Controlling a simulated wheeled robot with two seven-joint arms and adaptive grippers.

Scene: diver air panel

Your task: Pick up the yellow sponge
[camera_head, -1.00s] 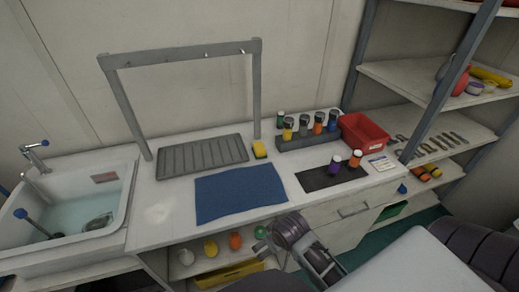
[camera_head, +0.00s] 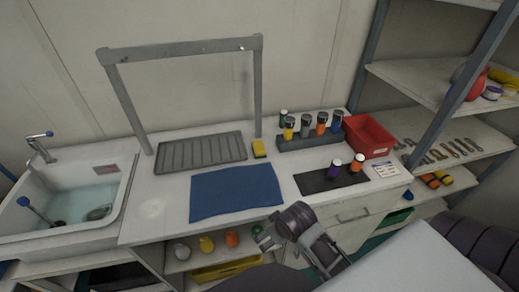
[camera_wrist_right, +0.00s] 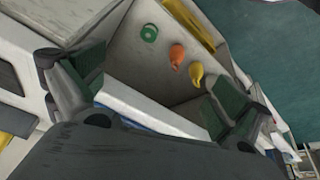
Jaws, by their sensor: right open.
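The yellow sponge (camera_head: 259,148) stands on the white counter, just right of the grey ribbed drain tray (camera_head: 201,152) and beside the right post of the grey frame. My right gripper (camera_head: 262,236) is low in front of the counter's front edge, well below and apart from the sponge. In the right wrist view my right gripper (camera_wrist_right: 150,85) has its two fingers spread wide with nothing between them, facing the lower shelf. The sponge cannot be made out in that view. My left gripper does not show.
A blue mat (camera_head: 235,192) lies in front of the sponge. A bottle rack (camera_head: 310,140), a red bin (camera_head: 368,136) and a black mat (camera_head: 318,180) are to the right. The sink (camera_head: 70,205) is at left. Grey frame (camera_head: 185,52) rises behind the sponge.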

